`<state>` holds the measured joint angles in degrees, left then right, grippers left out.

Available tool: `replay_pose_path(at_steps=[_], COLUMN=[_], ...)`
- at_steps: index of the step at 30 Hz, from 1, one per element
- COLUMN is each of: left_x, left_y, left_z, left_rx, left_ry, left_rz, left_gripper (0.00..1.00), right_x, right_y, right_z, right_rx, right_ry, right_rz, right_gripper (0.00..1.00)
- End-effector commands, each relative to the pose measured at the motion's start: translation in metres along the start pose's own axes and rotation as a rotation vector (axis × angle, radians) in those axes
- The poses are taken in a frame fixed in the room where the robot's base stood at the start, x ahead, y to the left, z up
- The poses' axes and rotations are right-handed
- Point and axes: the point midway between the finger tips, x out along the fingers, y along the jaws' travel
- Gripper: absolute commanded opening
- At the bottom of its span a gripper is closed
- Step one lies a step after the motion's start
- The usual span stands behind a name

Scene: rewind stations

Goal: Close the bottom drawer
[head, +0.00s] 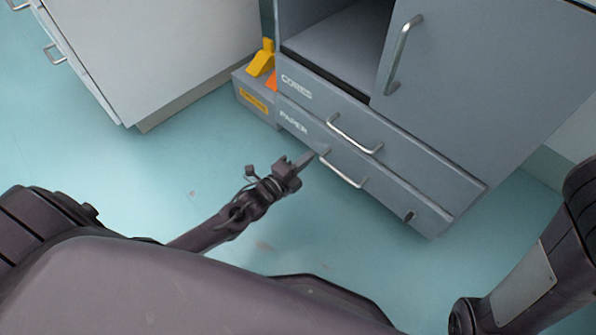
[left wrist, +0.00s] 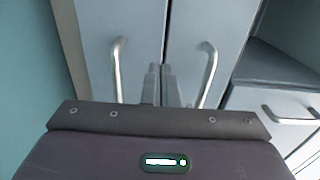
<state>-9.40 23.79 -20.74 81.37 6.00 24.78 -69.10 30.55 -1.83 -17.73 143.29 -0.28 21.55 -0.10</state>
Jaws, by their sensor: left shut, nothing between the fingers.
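The grey cabinet has two stacked drawers. The bottom drawer, marked PAPER (head: 385,197), has a silver bar handle (head: 343,174); its handle also shows in the left wrist view (left wrist: 117,70). The upper drawer, marked CORES (head: 420,168), has a similar handle (head: 355,135). I cannot tell how far the bottom drawer stands out. My left gripper (head: 318,153) is shut and empty, with its tips by the bottom drawer's front near the handle's left end. In the left wrist view the fingertips (left wrist: 163,84) lie between the two drawer handles; contact is unclear. My right gripper is out of view.
Above the drawers is an open compartment (head: 340,48) and a grey door with a handle (head: 404,55). A grey box (head: 245,95) with yellow and orange pieces stands beside the cabinet. A white cabinet (head: 150,50) is at upper left. The teal floor in front is clear.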

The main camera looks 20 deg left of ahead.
Motion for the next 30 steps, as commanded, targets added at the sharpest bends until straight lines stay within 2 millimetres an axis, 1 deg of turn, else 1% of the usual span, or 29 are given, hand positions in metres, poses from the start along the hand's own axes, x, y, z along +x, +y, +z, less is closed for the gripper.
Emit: replay_pose_path(at_steps=[1,2,6,9,12,16,26,30], left_x=[0.013,0.019,0.046,0.061,0.071,0.077,0.078,0.084], left_y=[0.005,0.005,0.006,0.005,0.004,0.001,0.000,-0.001], left_z=[0.000,0.000,0.000,0.000,0.000,0.000,0.000,0.000], left_rx=[0.000,0.000,-0.001,0.000,0.000,0.000,0.000,0.000], left_ry=[0.001,0.000,0.001,0.000,0.000,0.000,0.000,0.001], left_rz=[-0.005,-0.004,-0.003,-0.003,-0.001,0.000,0.001,0.001], left_gripper=[0.00,0.00,0.00,0.00,0.00,0.00,0.00,0.00], right_x=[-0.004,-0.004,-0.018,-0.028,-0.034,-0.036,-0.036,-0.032], right_y=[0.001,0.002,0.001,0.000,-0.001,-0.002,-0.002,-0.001], right_z=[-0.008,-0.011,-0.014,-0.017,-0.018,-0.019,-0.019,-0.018], right_rx=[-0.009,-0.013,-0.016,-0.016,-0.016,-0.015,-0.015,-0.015], right_ry=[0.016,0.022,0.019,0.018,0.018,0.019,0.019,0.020], right_rz=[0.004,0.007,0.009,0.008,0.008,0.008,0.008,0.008], right_gripper=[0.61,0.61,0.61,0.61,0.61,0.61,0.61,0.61])
